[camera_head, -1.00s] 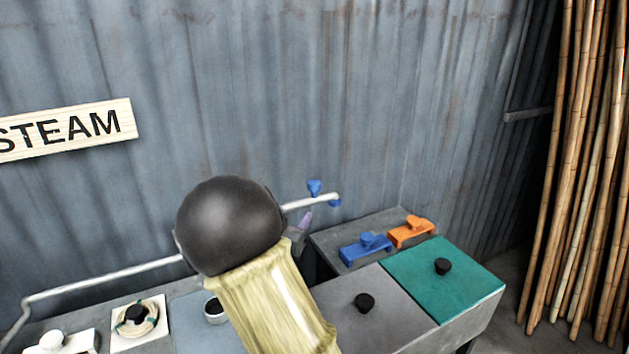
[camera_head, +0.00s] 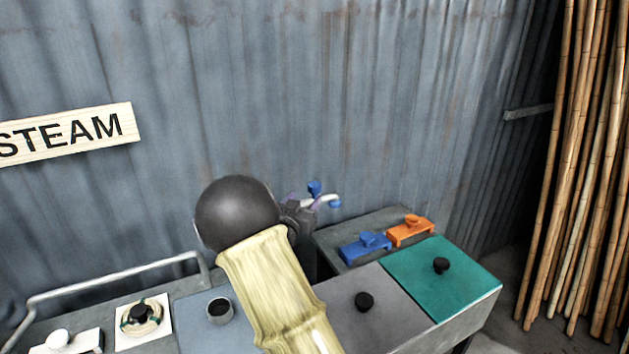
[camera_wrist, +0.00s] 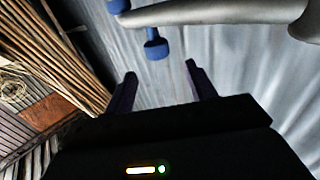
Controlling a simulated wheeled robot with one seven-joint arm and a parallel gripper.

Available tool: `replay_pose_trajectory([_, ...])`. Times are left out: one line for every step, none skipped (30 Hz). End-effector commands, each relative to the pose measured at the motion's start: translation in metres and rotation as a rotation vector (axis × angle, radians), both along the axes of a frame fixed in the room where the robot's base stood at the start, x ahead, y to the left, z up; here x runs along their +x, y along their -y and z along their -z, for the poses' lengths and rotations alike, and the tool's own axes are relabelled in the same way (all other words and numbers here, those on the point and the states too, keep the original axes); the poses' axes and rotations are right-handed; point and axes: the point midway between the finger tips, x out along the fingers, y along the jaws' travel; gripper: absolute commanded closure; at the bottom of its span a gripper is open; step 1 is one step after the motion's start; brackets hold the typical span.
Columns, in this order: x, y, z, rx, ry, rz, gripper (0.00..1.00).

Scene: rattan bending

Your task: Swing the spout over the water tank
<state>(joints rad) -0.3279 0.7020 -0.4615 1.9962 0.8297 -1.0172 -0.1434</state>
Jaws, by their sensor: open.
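The spout (camera_head: 325,198) is a pale pipe with a blue knob on top and a blue tip, in front of the metal wall. My arm hides its other end in the head view. In the wrist view the spout (camera_wrist: 215,12) runs across the top, its blue tip (camera_wrist: 118,5) at upper left and its blue knob (camera_wrist: 155,48) just beyond my fingers. My gripper (camera_wrist: 160,70) is open, with nothing seen between its fingers. In the head view my gripper (camera_head: 304,206) is at the spout, close to the knob; contact cannot be told. No tank is labelled as water.
A grey lid (camera_head: 345,318) and a teal lid (camera_head: 450,280), each with a black knob, cover the bench at right. A blue clamp (camera_head: 364,248) and an orange clamp (camera_head: 410,231) lie behind them. A pale rail (camera_head: 110,278) runs at left. Bamboo poles (camera_head: 575,170) stand far right.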

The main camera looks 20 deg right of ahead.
Motion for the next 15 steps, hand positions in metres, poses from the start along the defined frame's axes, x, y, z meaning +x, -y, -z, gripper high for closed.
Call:
replay_pose_trajectory([0.007,0.008,-0.003,-0.002,-0.001,0.002,0.44])
replay_pose_trajectory([0.010,0.012,-0.003,-0.003,-0.001,0.003,0.44])
replay_pose_trajectory([0.015,0.017,-0.003,-0.002,-0.001,0.004,0.44])
replay_pose_trajectory([0.019,0.022,-0.003,-0.001,-0.001,0.005,0.44])
replay_pose_trajectory([0.023,0.026,-0.003,-0.001,0.000,0.007,0.44])
replay_pose_trajectory([0.028,0.031,-0.003,-0.001,0.000,0.007,0.44])
replay_pose_trajectory([0.031,0.036,-0.003,-0.001,-0.001,0.008,0.44])
replay_pose_trajectory([0.035,0.040,-0.003,-0.001,-0.001,0.008,0.44])
replay_pose_trajectory([0.040,0.045,-0.003,-0.001,-0.001,0.008,0.44])
replay_pose_trajectory([0.044,0.049,-0.003,-0.002,-0.001,0.009,0.44])
replay_pose_trajectory([0.047,0.052,-0.003,-0.001,-0.001,0.009,0.44])
replay_pose_trajectory([0.052,0.055,-0.003,-0.001,-0.001,0.008,0.44])
replay_pose_trajectory([0.054,0.057,-0.002,-0.001,-0.001,0.007,0.44])
replay_pose_trajectory([0.057,0.059,-0.003,-0.001,0.000,0.007,0.44])
replay_pose_trajectory([0.060,0.061,-0.002,-0.001,-0.001,0.006,0.44])
